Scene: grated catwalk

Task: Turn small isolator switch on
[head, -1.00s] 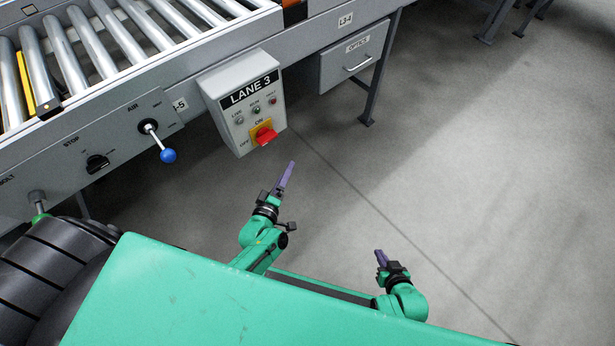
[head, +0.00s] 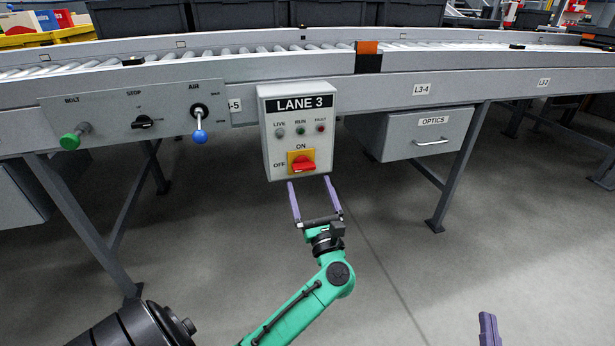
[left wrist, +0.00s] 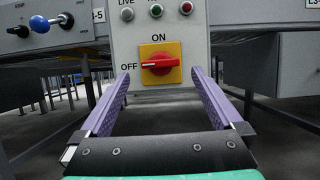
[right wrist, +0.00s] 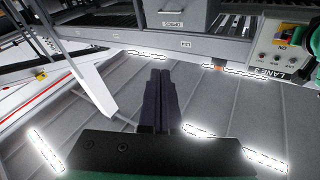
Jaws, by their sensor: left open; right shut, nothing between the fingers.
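The small isolator switch is a red rotary handle (head: 303,165) on a yellow plate (head: 292,156), low on the grey LANE 3 box (head: 268,134). In the left wrist view the handle (left wrist: 160,63) lies level, its white mark pointing left to OFF. ON is printed above the plate. My left gripper (head: 309,182) is open, just below and in front of the box. In the left wrist view its purple fingers (left wrist: 160,73) stand on either side of the handle, apart from it. My right gripper (right wrist: 160,72) is shut and empty, away from the box; only a fingertip (head: 489,330) shows in the head view.
Left of the box, a panel carries a blue-knobbed AIR lever (head: 199,125), a black STOP knob (head: 142,122) and a green BOLT knob (head: 71,141). A roller conveyor (head: 200,58) runs above. An OPTICS drawer (head: 430,134) hangs to the right. The floor between is open.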

